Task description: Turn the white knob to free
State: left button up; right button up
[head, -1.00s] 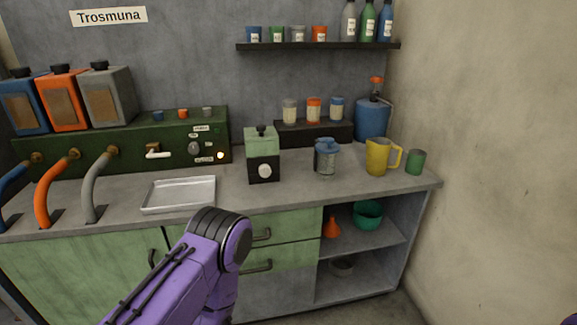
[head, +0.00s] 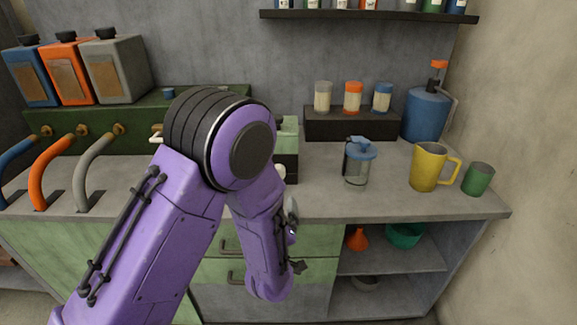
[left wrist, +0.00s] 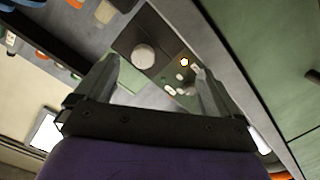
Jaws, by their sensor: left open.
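A round white knob (head: 280,171) sits on the black lower front of a small green and black box (head: 287,140); my left arm covers much of the box in the head view. The left wrist view shows the white knob (left wrist: 144,57) face-on, beyond the fingertips. My left gripper (left wrist: 155,76) is open and empty, apart from the knob. In the head view the left gripper (head: 296,239) is in front of the counter, below the box. The green panel with white labels and a lit lamp (left wrist: 184,62) shows in the wrist view. Label text is unreadable. My right gripper is out of view.
Coloured hoses (head: 95,172) are at the left. Drawer handles (head: 230,244) project below the counter edge.

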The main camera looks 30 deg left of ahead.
aim_at(278, 170)
pick_arm(q)
jog(key=shift+n+t+y, duration=0.4)
jog(key=shift+n+y, duration=0.2)
jog(key=w+r, duration=0.1)
jog(key=a+r, duration=0.1)
jog(key=w+r, duration=0.1)
jog(key=r, duration=0.1)
jog(key=shift+w+a, duration=0.3)
jog(key=shift+w, duration=0.05)
jog(key=x, duration=0.3)
jog(key=p+x, duration=0.1)
jog(key=x, duration=0.6)
jog(key=shift+d+f, duration=0.1)
jog(key=shift+f, duration=0.3)
jog(key=shift+c, duration=0.3)
jog(key=c, duration=1)
